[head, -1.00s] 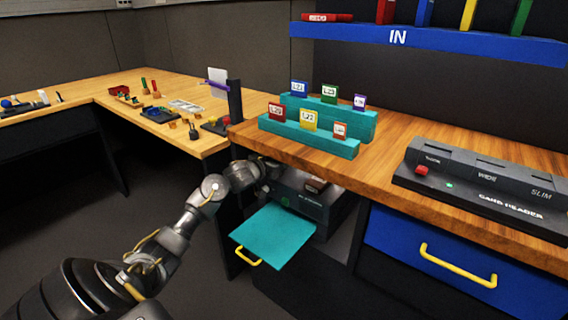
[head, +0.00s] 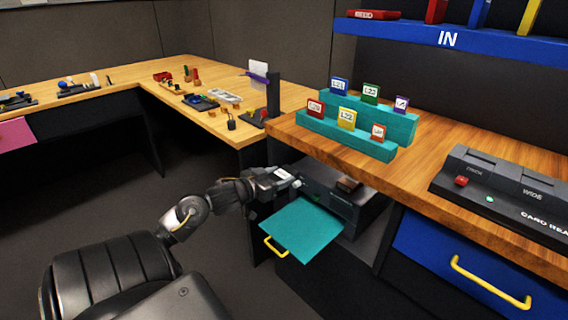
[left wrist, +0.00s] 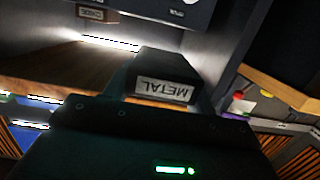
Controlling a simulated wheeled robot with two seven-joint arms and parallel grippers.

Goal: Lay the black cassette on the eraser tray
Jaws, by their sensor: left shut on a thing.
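The eraser is a dark box (head: 371,207) under the wooden desk. Its teal tray (head: 305,230), with a yellow handle, is out and its visible surface is bare. My left gripper (head: 290,178) is beside the eraser's front left, above and behind the tray's left edge. In the left wrist view, a black cassette (left wrist: 152,65) with a white label reading METAL upside down sits between the fingers; the gripper is shut on it. In the head view the cassette is too small to make out clearly. My right gripper is not in view.
The desk edge (head: 340,165) overhangs the eraser. A small brown-black item (head: 348,184) lies on the eraser's top. A teal stepped rack (head: 360,133) with several labelled cards, a card reader (head: 505,190) and a blue drawer (head: 470,265) are to the right. Open floor lies left.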

